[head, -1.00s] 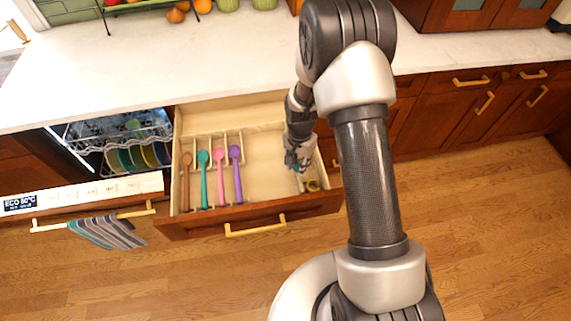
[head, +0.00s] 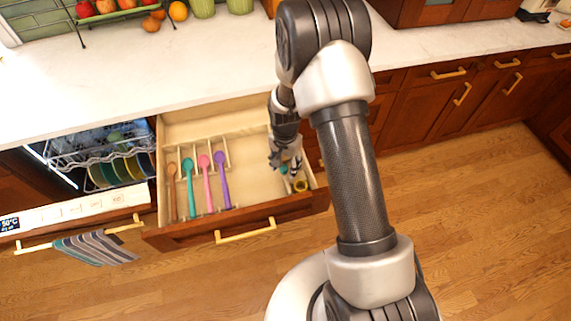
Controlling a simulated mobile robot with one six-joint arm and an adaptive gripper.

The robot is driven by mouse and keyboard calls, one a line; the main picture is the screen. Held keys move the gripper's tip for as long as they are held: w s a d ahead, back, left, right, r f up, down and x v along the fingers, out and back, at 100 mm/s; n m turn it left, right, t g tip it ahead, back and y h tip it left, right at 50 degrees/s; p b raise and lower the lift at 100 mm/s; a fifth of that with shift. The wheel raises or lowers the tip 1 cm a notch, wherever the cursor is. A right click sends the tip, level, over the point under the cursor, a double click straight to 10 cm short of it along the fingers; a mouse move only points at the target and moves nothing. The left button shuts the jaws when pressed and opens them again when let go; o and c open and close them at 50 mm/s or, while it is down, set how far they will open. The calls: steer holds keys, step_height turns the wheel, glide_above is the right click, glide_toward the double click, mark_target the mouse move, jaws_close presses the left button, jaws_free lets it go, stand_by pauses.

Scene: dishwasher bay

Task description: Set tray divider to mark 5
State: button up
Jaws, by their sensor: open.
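The open drawer (head: 167,235) holds a cutlery tray with thin pale dividers (head: 229,152) between a brown, a teal (head: 190,190), a pink (head: 206,185) and a purple spoon (head: 222,182). The wide compartment (head: 250,180) right of the purple spoon is bare. My gripper (head: 287,168) is open and low at the drawer's right side, close to a small yellow ring-shaped thing (head: 301,186). I cannot tell whether it touches anything. No marks are readable, and my arm hides part of the drawer's right back.
An open dishwasher with plates (head: 120,170) stands left of the drawer; a striped towel (head: 95,248) hangs on its door handle. The white counter (head: 120,85) lies behind, with a fruit rack at the back left. The wooden floor in front is clear.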

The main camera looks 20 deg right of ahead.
step_height(320, 180, up, 12)
stand_by(0.5)
steer(key=shift+r, duration=0.1)
steer(key=s+a+r+n+t, duration=0.1)
steer(key=s+r+n, duration=0.1)
steer(key=s+r, duration=0.45)
steer(key=s+r+n+t, duration=0.1)
steer(key=s+r+n, duration=0.15)
steer(key=r, duration=0.75)
steer(key=s+a+r+n+t, duration=0.1)
steer(key=s+r+n, duration=0.4)
steer(key=s, duration=1.1)
steer(key=shift+r+t, duration=0.5)
steer(key=shift+t, duration=0.3)
steer(key=shift+w, duration=0.1)
